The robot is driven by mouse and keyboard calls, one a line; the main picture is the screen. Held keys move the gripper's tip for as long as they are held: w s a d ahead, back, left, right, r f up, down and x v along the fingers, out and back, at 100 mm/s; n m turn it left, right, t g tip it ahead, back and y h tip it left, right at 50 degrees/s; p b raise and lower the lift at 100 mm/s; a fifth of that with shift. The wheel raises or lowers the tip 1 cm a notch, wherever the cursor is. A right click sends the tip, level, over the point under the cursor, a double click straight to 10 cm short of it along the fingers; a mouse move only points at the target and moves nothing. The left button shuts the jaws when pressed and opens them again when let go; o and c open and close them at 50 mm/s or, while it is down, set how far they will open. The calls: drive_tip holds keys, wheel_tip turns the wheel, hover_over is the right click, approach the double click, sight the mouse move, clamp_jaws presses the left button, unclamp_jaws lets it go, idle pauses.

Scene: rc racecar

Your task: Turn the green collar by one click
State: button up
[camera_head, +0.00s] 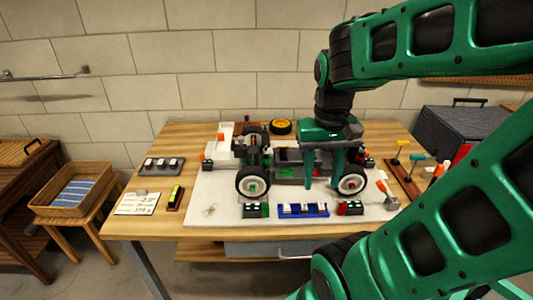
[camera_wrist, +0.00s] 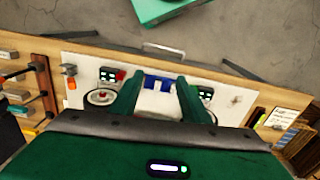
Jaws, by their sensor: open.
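The RC car (camera_head: 290,165) stands on a white mat (camera_head: 215,205) in the middle of the bench. Its near left wheel (camera_head: 252,183) has a green centre, and its near right wheel (camera_head: 351,184) has a red one. I cannot make out the green collar for certain. My gripper (camera_head: 323,172) points down over the right half of the car, its two green fingers apart with nothing held. In the wrist view my gripper (camera_wrist: 158,85) is open, with white mat between the fingers. My gripper body hides much of the car there.
A blue tray (camera_head: 303,211) lies in front of the car, between a green-marked block (camera_head: 256,211) and a red-marked block (camera_head: 350,208). A note card (camera_head: 137,204) and a level (camera_head: 175,198) lie left. A tool rack (camera_head: 402,180) stands right.

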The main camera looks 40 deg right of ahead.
drive_tip(key=w+d+r+n, duration=0.1)
drive_tip(key=w+d+r, duration=0.15)
drive_tip(key=w, duration=0.95)
drive_tip(key=n, duration=0.1)
hover_over(266, 147)
drive_tip(key=shift+s+f, duration=0.15)
drive_tip(key=shift+f, duration=0.2)
wheel_tip(266, 147, down, 11)
drive_tip(key=shift+r, duration=0.15)
